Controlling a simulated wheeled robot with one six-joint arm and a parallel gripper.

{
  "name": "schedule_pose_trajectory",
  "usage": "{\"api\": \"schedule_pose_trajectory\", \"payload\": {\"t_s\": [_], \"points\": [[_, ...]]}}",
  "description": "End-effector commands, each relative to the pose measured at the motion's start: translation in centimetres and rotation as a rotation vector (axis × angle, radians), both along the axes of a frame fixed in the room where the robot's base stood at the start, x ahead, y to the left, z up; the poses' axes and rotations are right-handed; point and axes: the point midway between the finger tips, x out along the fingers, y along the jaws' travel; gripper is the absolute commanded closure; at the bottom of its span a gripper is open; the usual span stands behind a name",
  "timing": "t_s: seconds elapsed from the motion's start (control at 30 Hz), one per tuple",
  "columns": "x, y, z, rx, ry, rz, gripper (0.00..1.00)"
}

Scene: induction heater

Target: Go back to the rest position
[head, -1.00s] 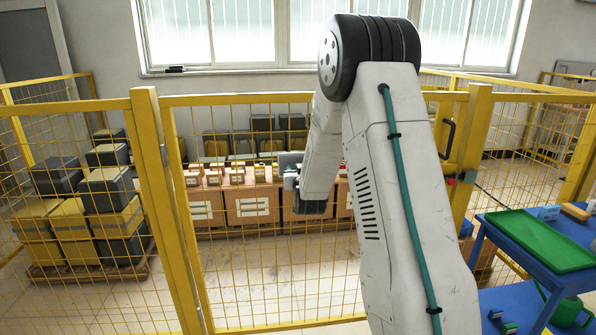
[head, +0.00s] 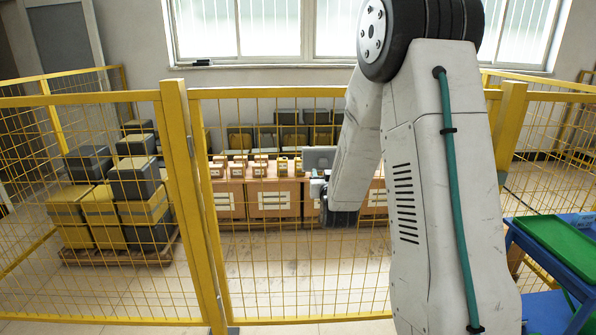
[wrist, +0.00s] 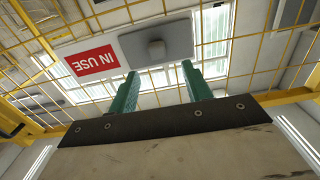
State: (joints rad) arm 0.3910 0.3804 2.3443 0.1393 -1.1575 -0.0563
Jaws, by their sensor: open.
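My gripper (wrist: 163,85) is open, with its two green fingers apart and nothing between them in the wrist view. In the head view my arm is bent, with its elbow high at the right and its forearm hanging down. Its dark end is by the yellow mesh fence, and the fingertips are too small to make out there. A white plate with a red "IN USE" sign (wrist: 93,62) and a grey block (wrist: 157,48) is beyond the fingers in the wrist view. The fingers look apart from it.
The yellow mesh fence (head: 181,130) runs across the front. Behind it are stacked grey and yellow boxes (head: 88,163) on a pallet and a row of brown crates (head: 273,200). A blue table (head: 540,256) with a green tray (head: 560,240) stands at the right.

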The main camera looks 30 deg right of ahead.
Motion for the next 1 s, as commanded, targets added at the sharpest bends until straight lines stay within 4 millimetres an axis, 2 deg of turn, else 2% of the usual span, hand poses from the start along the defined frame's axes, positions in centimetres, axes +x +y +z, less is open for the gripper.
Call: {"api": "schedule_pose_trajectory", "payload": {"t_s": [0.27,0.37,0.47,0.5,0.6,0.7,0.87,1.0], "points": [[0.0,0.0,-0.6,0.017,0.025,0.002,0.51],[-0.1,0.3,-3.0,0.073,0.123,0.011,0.51],[-1.2,1.3,-7.1,0.176,0.305,0.029,0.51],[-1.9,1.9,-8.2,0.220,0.381,0.038,0.51],[-4.2,4.3,-9.8,0.320,0.567,0.071,0.51],[-7.1,7.4,-9.9,0.400,0.742,0.112,0.51],[-13.0,12.7,-7.9,0.495,1.008,0.178,0.51],[-19.6,17.1,-4.7,0.538,1.228,0.232,0.51]]}}
